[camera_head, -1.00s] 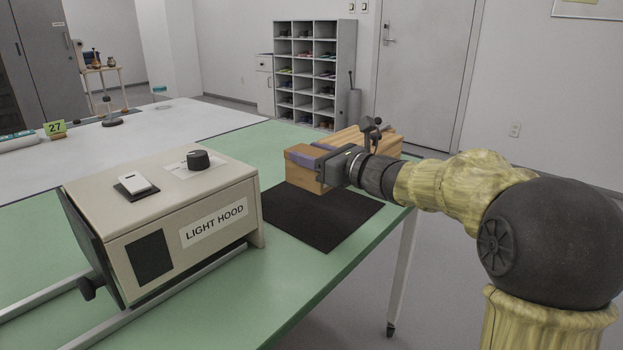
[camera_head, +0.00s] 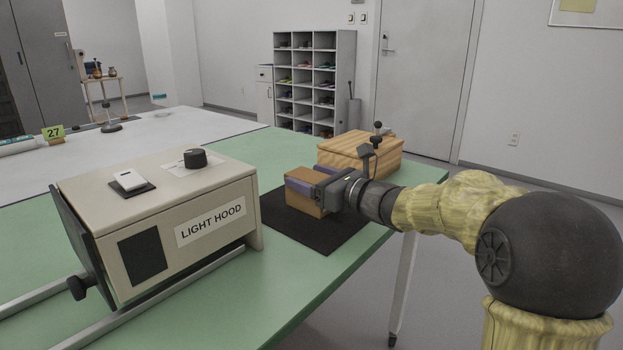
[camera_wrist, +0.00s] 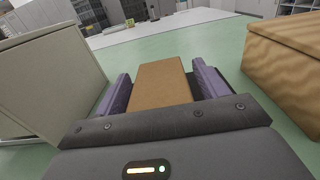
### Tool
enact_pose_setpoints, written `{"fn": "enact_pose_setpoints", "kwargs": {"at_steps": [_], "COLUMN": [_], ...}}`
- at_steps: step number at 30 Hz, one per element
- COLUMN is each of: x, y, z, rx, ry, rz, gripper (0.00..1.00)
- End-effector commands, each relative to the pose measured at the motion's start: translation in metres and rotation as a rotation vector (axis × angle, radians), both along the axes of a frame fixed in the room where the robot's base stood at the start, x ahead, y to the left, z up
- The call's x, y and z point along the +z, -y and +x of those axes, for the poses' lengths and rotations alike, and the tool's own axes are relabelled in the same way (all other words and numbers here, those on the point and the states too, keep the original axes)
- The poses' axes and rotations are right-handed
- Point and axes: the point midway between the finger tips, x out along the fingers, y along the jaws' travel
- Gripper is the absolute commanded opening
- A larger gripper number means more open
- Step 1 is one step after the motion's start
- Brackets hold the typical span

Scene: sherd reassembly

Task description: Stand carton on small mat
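The carton (camera_head: 306,197) is a small orange-brown box. It is upright over the back part of the small black mat (camera_head: 325,237). Its lower edge is at or just above the mat; I cannot tell whether it touches. My gripper (camera_head: 313,182) comes in from the right, with its purple fingers on either side of the carton. The wrist view shows the carton (camera_wrist: 162,84) between the two fingers (camera_wrist: 160,85), which look closed on its sides. The finger contact faces are mostly hidden.
A beige light hood (camera_head: 165,215) stands on the green table (camera_head: 290,296), left of the mat. A wooden box (camera_head: 360,152) stands just behind the mat and my gripper. The front part of the mat is clear. The table's right edge is close by.

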Motion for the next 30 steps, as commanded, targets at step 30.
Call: {"fn": "enact_pose_setpoints", "kwargs": {"at_steps": [30], "x": [0.002], "y": [0.09], "z": [-0.07], "rx": [-0.002], "ry": [0.0], "rz": [0.0], "gripper": [0.73]}}
